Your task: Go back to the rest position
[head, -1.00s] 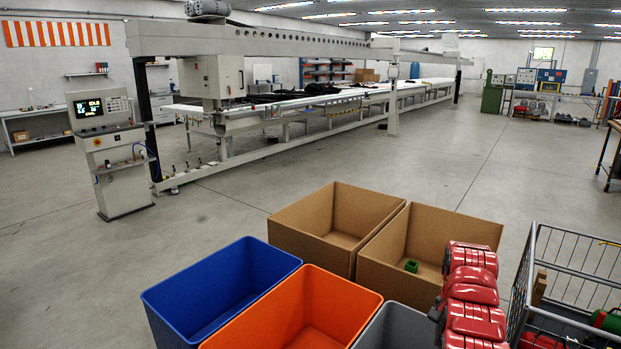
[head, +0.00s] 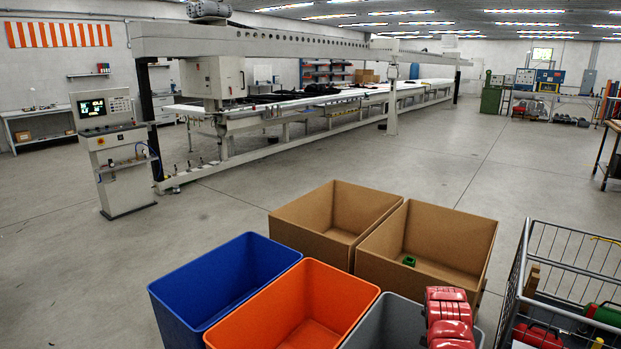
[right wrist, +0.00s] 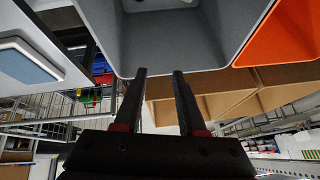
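My right arm shows as a red segmented link at the bottom right of the head view, in front of the grey bin (head: 378,325). My right gripper (right wrist: 159,72) is seen in the right wrist view, its two dark fingers apart with nothing between them. The grey bin (right wrist: 190,50) is beyond the fingertips in that view. My left gripper is not in view. A small green object (head: 409,261) lies in the right cardboard box (head: 440,235).
A blue bin (head: 215,285), an orange bin (head: 295,310) and another cardboard box (head: 325,225) stand beside the grey bin. A wire cart (head: 525,270) with several objects is at the right. The floor between is clear.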

